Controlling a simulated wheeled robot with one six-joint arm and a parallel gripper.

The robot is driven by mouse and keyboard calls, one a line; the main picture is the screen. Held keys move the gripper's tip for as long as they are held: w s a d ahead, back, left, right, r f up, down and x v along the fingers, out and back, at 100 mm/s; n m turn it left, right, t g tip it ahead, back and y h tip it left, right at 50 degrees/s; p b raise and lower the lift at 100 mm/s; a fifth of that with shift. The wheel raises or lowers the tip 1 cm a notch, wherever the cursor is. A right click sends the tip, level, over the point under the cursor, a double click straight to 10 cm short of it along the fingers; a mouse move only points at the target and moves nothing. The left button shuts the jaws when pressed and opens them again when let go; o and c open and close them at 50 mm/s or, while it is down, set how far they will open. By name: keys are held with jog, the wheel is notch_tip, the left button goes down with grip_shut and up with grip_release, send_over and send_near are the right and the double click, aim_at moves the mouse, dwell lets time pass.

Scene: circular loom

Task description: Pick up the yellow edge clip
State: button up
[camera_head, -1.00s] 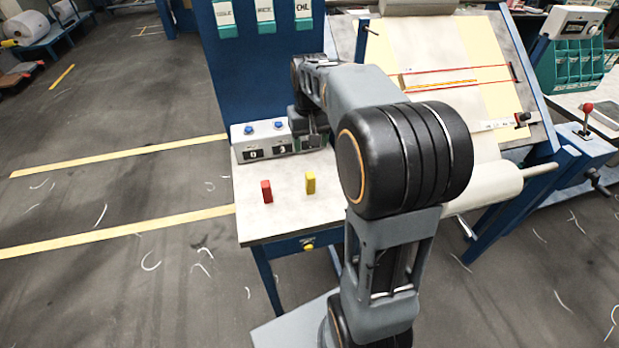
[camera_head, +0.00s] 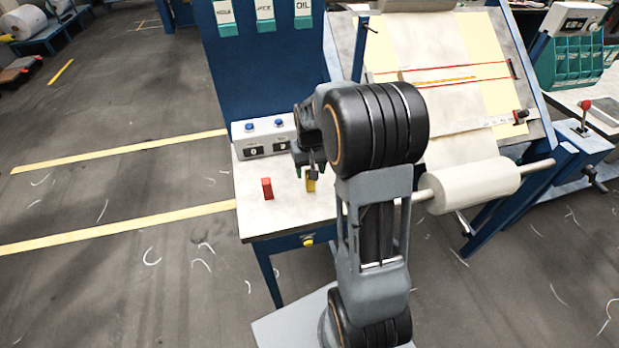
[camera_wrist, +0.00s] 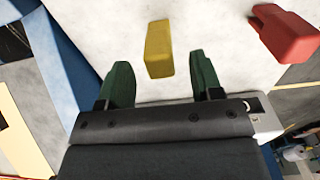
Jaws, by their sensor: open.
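The yellow edge clip (camera_head: 310,184) stands on the white table top, partly hidden by my gripper in the head view. In the wrist view the yellow clip (camera_wrist: 159,48) lies just beyond the fingertips, between their lines and roughly centred. My gripper (camera_wrist: 160,75) is open, with two green fingers apart and nothing between them. In the head view my gripper (camera_head: 311,172) is right at the yellow clip, above or just behind it; contact cannot be told.
A red clip (camera_head: 267,188) stands left of the yellow one and shows in the wrist view (camera_wrist: 284,34). A counter box with two blue buttons (camera_head: 263,138) is behind. The table top (camera_head: 285,217) is clear in front. A white roll (camera_head: 470,185) is at the right.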

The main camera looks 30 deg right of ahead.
jog(key=shift+f, duration=0.9)
jog(key=shift+c, duration=0.4)
jog(key=c, duration=0.9)
